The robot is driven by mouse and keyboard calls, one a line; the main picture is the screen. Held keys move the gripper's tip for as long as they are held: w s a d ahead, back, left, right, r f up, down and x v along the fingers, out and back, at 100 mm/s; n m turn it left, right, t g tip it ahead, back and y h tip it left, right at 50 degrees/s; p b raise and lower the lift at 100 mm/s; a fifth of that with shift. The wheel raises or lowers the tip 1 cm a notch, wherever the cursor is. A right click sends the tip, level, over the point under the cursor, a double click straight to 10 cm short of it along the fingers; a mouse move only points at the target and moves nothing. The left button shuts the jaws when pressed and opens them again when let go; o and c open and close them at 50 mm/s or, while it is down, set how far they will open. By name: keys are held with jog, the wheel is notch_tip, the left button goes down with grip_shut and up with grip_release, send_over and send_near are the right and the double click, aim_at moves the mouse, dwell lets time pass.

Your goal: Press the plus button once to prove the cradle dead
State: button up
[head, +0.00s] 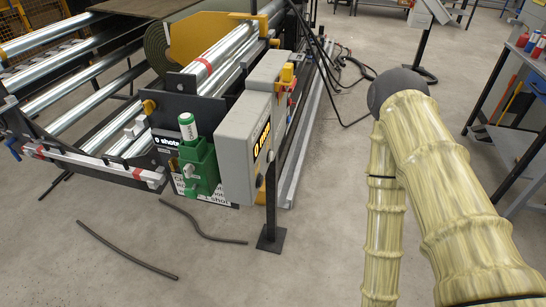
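The cradle (95,77) is a frame of shiny steel rollers at the left, with a green turf roll end (157,48) at its back. A grey control box (235,150) stands at its near right end on a dark post. A narrow black display (262,138) on its right-hand side shows small orange-yellow characters, apparently "0 mm". I cannot make out a plus button. My arm, in a marbled yellow cover, bends at the right; my gripper is out of view.
A green holder (199,166) with a white-and-green marker hangs beside the box, near a "0 shots" label (166,140). Dark rods (125,250) lie on the floor. A cable trails behind the post. A cart (520,110) stands right. Front floor is mostly clear.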

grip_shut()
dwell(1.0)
